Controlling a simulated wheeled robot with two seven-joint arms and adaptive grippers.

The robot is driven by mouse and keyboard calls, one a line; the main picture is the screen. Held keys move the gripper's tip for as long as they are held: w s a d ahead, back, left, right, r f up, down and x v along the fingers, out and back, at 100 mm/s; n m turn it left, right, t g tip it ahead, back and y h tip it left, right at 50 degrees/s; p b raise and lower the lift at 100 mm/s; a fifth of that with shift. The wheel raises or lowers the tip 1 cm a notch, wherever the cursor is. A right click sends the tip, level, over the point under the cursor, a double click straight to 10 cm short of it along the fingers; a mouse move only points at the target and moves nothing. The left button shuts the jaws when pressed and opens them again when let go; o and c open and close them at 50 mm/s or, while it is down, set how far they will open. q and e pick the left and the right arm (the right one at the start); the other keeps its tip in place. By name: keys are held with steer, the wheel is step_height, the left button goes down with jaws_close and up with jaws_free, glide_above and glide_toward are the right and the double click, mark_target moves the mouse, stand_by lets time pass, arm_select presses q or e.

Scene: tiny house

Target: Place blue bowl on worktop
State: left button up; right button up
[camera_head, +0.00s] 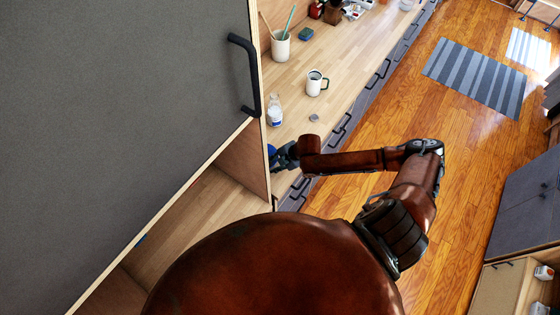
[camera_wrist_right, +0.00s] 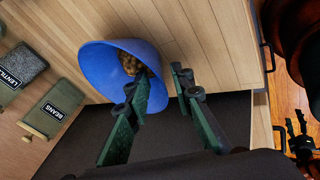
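The blue bowl (camera_wrist_right: 95,70) is in the right wrist view, tilted with its opening partly toward the camera; small brown lumps (camera_wrist_right: 130,63) lie inside. My right gripper (camera_wrist_right: 168,80) has one finger inside the bowl and the other outside its right rim, with a gap between them. I cannot tell if the bowl bears on the surface behind it. In the head view my right gripper (camera_head: 284,156) is at the worktop (camera_head: 330,50), with a bit of blue beside it. A dark claw shape at the right of the wrist view looks like my left gripper (camera_wrist_right: 300,138).
A large grey cabinet door (camera_head: 120,110) hides the left. Labelled jars, one of beans (camera_wrist_right: 55,108), are left of the bowl. Floor is open at right.

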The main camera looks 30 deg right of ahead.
steer(key=v, duration=1)
steer(key=shift+r+b, duration=0.2)
steer(key=shift+b, duration=0.25)
